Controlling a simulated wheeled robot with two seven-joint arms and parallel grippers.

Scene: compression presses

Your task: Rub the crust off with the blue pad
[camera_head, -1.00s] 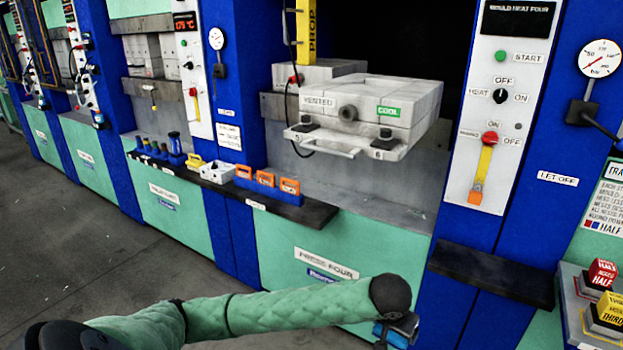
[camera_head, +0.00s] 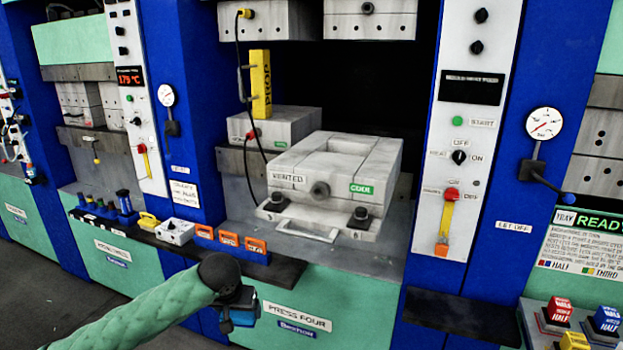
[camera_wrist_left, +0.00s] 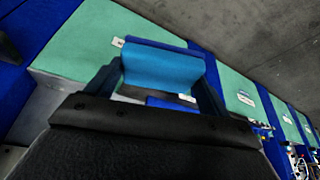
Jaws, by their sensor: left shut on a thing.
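My left gripper (camera_head: 238,306) is in front of the green lower panel of press four, below the shelf. It is shut on the blue pad (camera_wrist_left: 163,68), which sits between the two fingers in the left wrist view. In the head view the pad is small and partly hidden by the wrist. The grey mould (camera_head: 345,165) marked VENTED and COOL rests in the open press, above and right of the gripper and apart from it. Its top has a rectangular recess (camera_head: 348,162). I cannot make out any crust on it. My right gripper is not in view.
A control panel (camera_head: 464,130) is to the right. Another dark ledge (camera_head: 460,316) juts out below it.

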